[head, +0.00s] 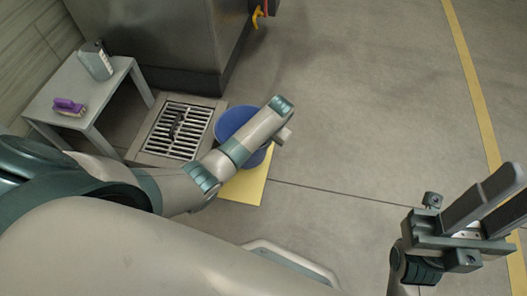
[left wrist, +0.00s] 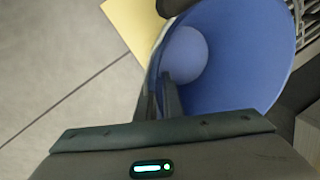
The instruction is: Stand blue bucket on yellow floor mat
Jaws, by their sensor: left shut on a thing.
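The blue bucket (head: 232,120) is partly hidden behind my left arm in the head view. The yellow floor mat (head: 245,188) lies flat on the floor, and the bucket overlaps its far part in the picture. I cannot tell whether the bucket touches the mat or hangs just above it. In the left wrist view, my left gripper (left wrist: 161,95) is shut on the wall of the bucket (left wrist: 245,55), whose inside shows. A corner of the mat (left wrist: 128,22) shows beside it. My right gripper (head: 517,190) is open and empty at the right edge.
A metal floor drain (head: 178,130) lies left of the bucket. A grey low table (head: 75,88) holds a grey container (head: 95,60) and a purple-handled brush (head: 69,106). A large metal cabinet (head: 165,40) stands behind. The floor to the right is clear up to a yellow line (head: 470,80).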

